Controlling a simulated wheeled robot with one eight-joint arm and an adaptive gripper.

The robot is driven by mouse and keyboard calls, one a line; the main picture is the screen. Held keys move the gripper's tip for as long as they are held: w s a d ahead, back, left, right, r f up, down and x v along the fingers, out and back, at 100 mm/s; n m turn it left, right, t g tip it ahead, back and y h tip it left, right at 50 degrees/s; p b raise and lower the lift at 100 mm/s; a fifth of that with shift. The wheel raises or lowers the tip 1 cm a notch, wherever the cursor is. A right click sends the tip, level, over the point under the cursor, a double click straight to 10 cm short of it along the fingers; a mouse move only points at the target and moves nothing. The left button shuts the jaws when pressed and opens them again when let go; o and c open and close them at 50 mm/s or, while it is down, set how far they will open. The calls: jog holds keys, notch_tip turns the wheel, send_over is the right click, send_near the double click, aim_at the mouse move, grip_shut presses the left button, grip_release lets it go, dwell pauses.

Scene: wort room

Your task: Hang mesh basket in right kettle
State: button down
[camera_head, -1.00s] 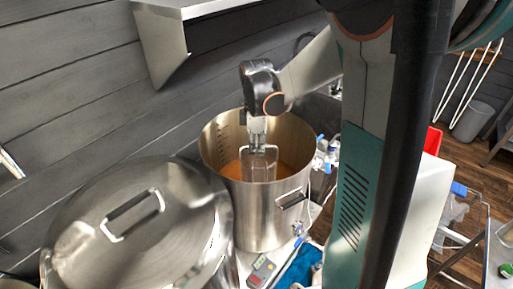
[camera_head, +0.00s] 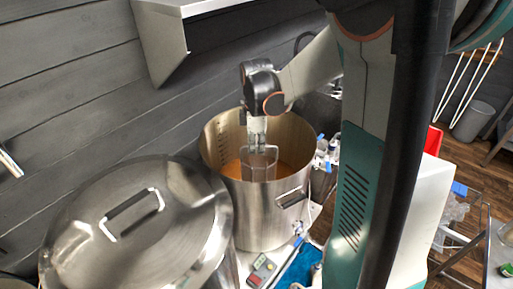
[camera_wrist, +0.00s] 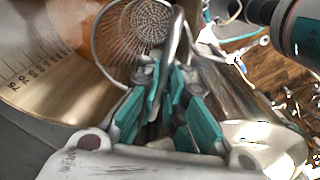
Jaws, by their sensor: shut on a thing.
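The right kettle (camera_head: 268,215) is an open steel pot with amber liquid inside and a graduated scale on its inner wall. The mesh basket (camera_wrist: 148,28) is a perforated cylinder with a wire frame. In the head view the basket (camera_head: 258,170) is upright inside the kettle's mouth, near the front wall, its lower part hard to make out against the liquid. My gripper (camera_wrist: 165,88) points down over the kettle and is shut on the basket's wire handle. In the head view my gripper (camera_head: 258,142) is just above the basket. I cannot tell whether the basket touches the rim.
A lidded steel kettle (camera_head: 140,225) with a handle on top stands at the left. A metal hood (camera_head: 165,45) hangs above on the grey plank wall. A small device (camera_head: 262,270) and a blue cloth (camera_head: 300,268) lie in front of the right kettle. Valves and fittings (camera_head: 326,150) sit to its right.

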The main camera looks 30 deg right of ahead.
jog(key=shift+f, duration=0.15)
jog(key=shift+f+b, duration=1.75)
jog(key=shift+f, duration=0.45)
jog(key=shift+f+b, duration=1.05)
jog(key=shift+f, duration=0.4)
jog(key=c, duration=0.8)
grip_release()
jog(key=shift+r, duration=0.2)
